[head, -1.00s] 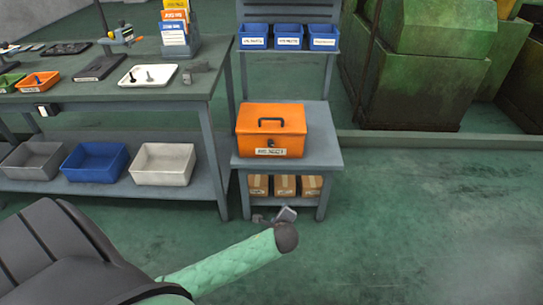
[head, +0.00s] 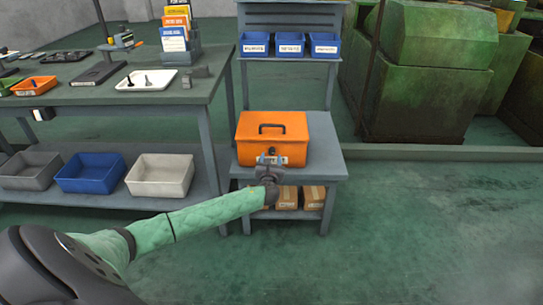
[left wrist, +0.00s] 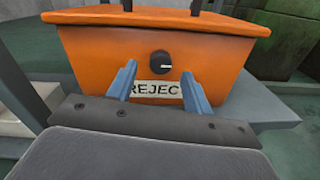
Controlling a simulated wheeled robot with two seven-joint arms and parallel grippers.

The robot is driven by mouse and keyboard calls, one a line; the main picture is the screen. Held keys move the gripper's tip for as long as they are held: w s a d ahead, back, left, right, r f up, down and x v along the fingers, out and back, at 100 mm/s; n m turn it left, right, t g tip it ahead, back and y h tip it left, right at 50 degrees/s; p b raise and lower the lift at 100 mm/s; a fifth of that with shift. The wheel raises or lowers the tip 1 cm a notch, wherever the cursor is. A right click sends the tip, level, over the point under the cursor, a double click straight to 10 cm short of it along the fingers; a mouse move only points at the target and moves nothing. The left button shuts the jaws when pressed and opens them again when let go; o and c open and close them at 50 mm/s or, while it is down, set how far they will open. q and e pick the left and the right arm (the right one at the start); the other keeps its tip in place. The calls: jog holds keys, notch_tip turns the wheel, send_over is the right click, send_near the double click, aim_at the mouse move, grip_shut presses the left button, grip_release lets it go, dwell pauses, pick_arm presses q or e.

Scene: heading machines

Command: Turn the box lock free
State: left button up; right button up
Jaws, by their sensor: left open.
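The orange box (head: 265,128) with a black top handle sits closed on a small grey stand. In the left wrist view the box front (left wrist: 100,60) fills the upper part. Its lock is a round dark knob (left wrist: 161,62) with a light line lying roughly level, above a white label reading "REJEC" (left wrist: 150,90). My left gripper (head: 270,160) is in front of the box's front face. In the left wrist view its two blue fingers (left wrist: 160,80) are apart, one either side below the knob, with nothing between them. Whether they touch the box I cannot tell. My right gripper is not in view.
The stand (head: 328,165) carries the box, with cardboard boxes (head: 288,197) on its lower shelf. Blue bins (head: 290,45) hang on a rack behind. A workbench (head: 130,105) with trays stands left. The floor on the right is clear.

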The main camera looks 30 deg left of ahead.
aim_at(272, 153)
pick_arm(q)
jog(key=shift+x, duration=1.7)
jog(key=c, duration=1)
